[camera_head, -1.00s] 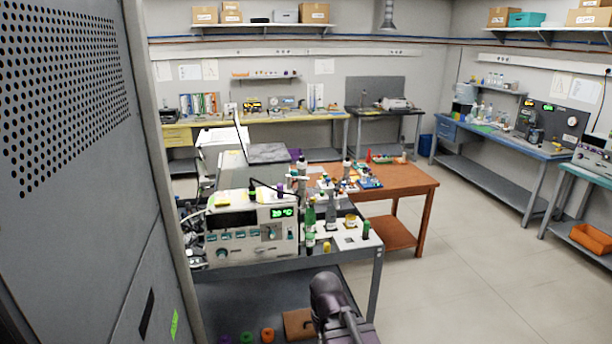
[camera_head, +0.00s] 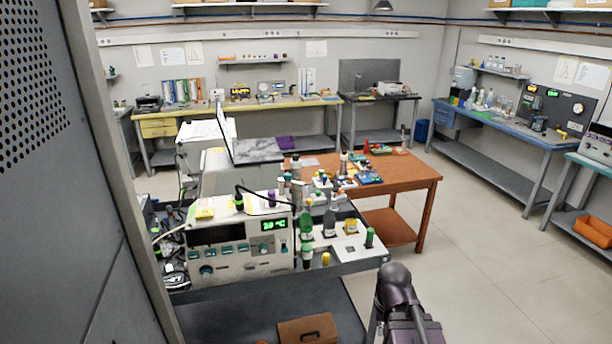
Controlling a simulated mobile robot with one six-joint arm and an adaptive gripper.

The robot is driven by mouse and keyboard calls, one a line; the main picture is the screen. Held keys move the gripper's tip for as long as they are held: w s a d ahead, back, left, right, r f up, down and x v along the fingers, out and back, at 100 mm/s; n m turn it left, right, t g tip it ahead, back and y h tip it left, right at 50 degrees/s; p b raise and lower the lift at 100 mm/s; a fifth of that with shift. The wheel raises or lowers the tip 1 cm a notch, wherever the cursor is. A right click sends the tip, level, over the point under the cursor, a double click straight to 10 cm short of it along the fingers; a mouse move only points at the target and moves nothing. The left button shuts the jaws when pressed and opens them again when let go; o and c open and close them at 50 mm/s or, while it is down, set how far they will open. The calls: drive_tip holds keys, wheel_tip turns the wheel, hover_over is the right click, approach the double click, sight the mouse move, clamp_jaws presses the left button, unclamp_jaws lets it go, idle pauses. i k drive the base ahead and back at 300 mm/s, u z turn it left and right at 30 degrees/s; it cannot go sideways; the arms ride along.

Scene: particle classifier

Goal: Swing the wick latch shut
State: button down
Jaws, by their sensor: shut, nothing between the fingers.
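A pale bench instrument (camera_head: 243,262) with a green lit display, a row of buttons and knobs stands on the near grey bench, left of centre. A thin dark tube or cable arches over its top. I cannot make out the wick latch, nor whether it is open or shut; it is too small or hidden. A dark rounded link of my arm shows at the bottom, right of centre, in front of the bench and apart from the instrument. My gripper's fingers are not in view.
Green and grey bottles (camera_head: 306,222) and coloured caps stand beside the instrument on the grey bench (camera_head: 345,262). A brown wooden table (camera_head: 418,176) stands behind. A tall grey perforated panel (camera_head: 95,220) blocks the left. The floor on the right (camera_head: 490,250) is clear.

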sight(288, 178)
drive_tip(key=u, duration=0.05)
drive_tip(key=i, duration=1)
drive_tip(key=u, duration=0.5)
